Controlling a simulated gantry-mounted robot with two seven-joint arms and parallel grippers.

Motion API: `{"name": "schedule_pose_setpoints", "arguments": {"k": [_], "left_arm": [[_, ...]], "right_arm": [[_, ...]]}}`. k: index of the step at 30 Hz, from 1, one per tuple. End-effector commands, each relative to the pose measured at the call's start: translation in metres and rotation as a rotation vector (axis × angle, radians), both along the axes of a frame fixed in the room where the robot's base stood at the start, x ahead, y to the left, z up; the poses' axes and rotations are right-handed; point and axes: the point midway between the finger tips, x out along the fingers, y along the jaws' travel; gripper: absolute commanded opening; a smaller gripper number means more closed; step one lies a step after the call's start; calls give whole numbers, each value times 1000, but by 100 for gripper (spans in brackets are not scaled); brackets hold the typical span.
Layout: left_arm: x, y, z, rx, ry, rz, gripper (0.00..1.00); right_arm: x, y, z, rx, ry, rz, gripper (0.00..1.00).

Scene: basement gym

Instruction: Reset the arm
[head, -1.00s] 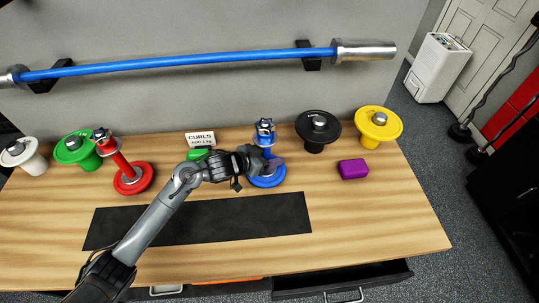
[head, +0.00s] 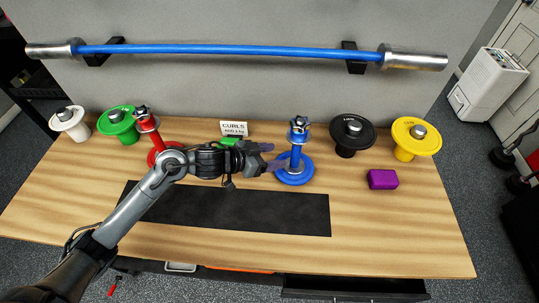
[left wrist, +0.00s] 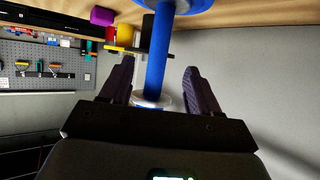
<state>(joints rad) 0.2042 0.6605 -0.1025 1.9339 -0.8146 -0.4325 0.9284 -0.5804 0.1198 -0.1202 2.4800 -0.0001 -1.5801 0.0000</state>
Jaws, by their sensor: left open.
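My left gripper (head: 276,156) is open and empty, just left of the upright blue dumbbell (head: 296,158) on the table. In the left wrist view the blue dumbbell's bar (left wrist: 157,55) runs through the gap between the open fingers (left wrist: 160,86) as seen, with space on both sides. It stands beyond the fingertips or level with them; I cannot tell which. The red dumbbell (head: 151,132) stands behind my left arm, partly hidden by it. My right gripper is not in view.
White (head: 69,120), green (head: 118,122), black (head: 351,132) and yellow (head: 414,135) plates on posts line the wooden table. A purple block (head: 382,179) lies at the right. A CURLS card (head: 234,128) stands behind my gripper.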

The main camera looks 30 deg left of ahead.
Motion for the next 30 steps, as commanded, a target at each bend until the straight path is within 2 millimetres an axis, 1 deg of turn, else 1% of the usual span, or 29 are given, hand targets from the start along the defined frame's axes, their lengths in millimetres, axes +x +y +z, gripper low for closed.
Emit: {"name": "schedule_pose_setpoints", "arguments": {"k": [5, 20, 23, 30], "left_arm": [[-5, 3, 3, 0, -1, 0, 62], [-5, 3, 5, 0, -1, 0, 62], [-5, 3, 13, 0, -1, 0, 62], [-5, 3, 51, 0, -1, 0, 62]], "right_arm": [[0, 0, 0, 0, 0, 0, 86], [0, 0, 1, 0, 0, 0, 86], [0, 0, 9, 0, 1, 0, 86], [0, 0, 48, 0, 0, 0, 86]]}}
